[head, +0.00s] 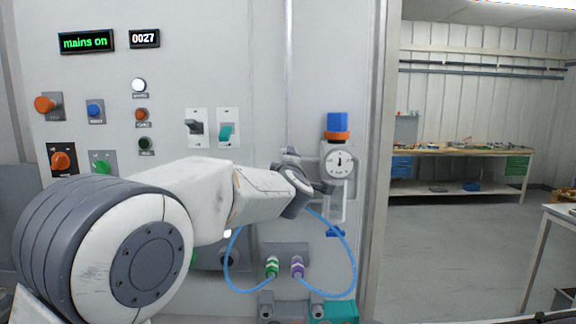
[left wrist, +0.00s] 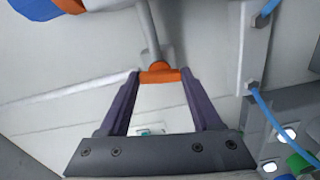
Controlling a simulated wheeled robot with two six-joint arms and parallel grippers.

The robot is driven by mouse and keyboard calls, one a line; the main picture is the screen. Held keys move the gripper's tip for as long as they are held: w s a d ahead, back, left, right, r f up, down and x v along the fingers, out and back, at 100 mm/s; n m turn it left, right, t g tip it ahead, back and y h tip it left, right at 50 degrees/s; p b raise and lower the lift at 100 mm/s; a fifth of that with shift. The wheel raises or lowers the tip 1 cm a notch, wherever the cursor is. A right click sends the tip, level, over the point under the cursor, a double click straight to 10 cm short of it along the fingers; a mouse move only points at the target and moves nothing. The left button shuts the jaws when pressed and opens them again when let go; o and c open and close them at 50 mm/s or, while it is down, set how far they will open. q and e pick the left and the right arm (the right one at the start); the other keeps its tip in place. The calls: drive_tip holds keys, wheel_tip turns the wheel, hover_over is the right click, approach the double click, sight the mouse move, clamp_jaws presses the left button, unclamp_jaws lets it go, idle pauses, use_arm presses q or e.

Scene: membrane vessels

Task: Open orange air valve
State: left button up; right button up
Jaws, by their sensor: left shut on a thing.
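The orange air valve handle (left wrist: 160,76) sits between the fingertips of my left gripper (left wrist: 159,80) in the left wrist view, at the end of a grey stem or pipe. The fingers touch it on both sides, so the gripper is shut on it. In the head view my left gripper (head: 322,187) is at the panel, just below and left of the round gauge (head: 339,162). The handle is hidden there behind the gripper. My right gripper is in neither view.
A blue knob with an orange ring (head: 337,127) sits above the gauge. Blue tubing (head: 354,262) loops below my gripper to green and purple fittings (head: 297,266). Switches and buttons (head: 142,114) cover the panel's left. Open floor (head: 440,235) lies to the right.

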use_arm(q)
drive_tip(key=shift+a, duration=0.1)
drive_tip(key=o, duration=1.4)
drive_tip(key=shift+s, duration=0.1)
drive_tip(key=s+b, duration=0.2)
drive_tip(key=s, duration=0.8)
drive_tip(key=shift+s+b, duration=0.15)
drive_tip(key=shift+b, duration=0.25)
